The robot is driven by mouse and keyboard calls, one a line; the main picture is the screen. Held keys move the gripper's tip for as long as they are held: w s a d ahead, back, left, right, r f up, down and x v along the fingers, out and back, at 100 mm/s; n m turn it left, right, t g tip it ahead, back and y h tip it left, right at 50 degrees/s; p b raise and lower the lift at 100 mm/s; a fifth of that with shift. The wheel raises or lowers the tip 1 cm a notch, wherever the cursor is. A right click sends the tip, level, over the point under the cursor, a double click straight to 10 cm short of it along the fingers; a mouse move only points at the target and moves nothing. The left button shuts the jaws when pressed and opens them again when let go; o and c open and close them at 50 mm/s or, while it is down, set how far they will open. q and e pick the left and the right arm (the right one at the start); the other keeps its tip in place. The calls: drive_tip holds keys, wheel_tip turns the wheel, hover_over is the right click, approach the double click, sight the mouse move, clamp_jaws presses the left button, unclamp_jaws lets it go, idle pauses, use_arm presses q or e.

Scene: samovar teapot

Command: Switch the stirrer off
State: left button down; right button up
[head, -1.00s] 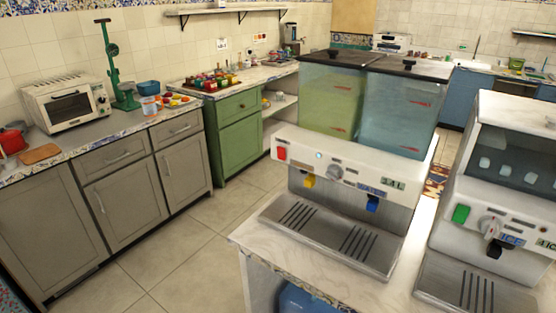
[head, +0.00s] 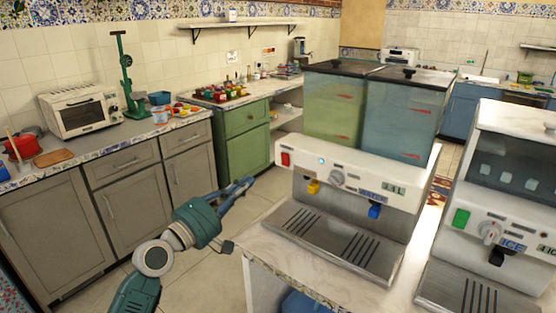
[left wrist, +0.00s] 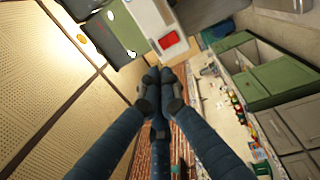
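The drinks dispenser (head: 352,172) stands on the counter, with a green tank (head: 334,105) and a blue tank (head: 398,118) on top. Its front panel has a red switch (head: 285,159) at the left end, a small lit spot, a round knob (head: 337,177), a yellow tap (head: 313,187) and a blue tap (head: 375,211). My left gripper (head: 248,184) is shut and empty, left of and below the red switch, apart from it. In the left wrist view, the fingertips (left wrist: 159,77) are together just below the red switch (left wrist: 168,40). My right gripper is not in view.
A second dispenser (head: 500,190) with a green switch (head: 461,218) stands at the right. The marble counter edge (head: 262,255) lies below my left gripper. Grey cabinets (head: 130,185) and a green cabinet (head: 243,140) stand behind. The floor between is clear.

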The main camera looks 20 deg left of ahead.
use_arm(q)
drive_tip(key=b, duration=0.2)
approach(284, 154)
drive_tip(key=x, duration=0.7)
drive_tip(key=shift+r, duration=0.1)
drive_tip(key=p, duration=0.1)
drive_tip(key=r+p, duration=0.1)
drive_tip(key=p, duration=0.1)
drive_tip(key=shift+w+d+g, duration=0.1)
drive_tip(key=shift+w+g, duration=0.15)
drive_tip(key=shift+g, duration=0.05)
drive_tip(key=shift+s+f, duration=0.1)
drive_tip(key=shift+f, duration=0.3)
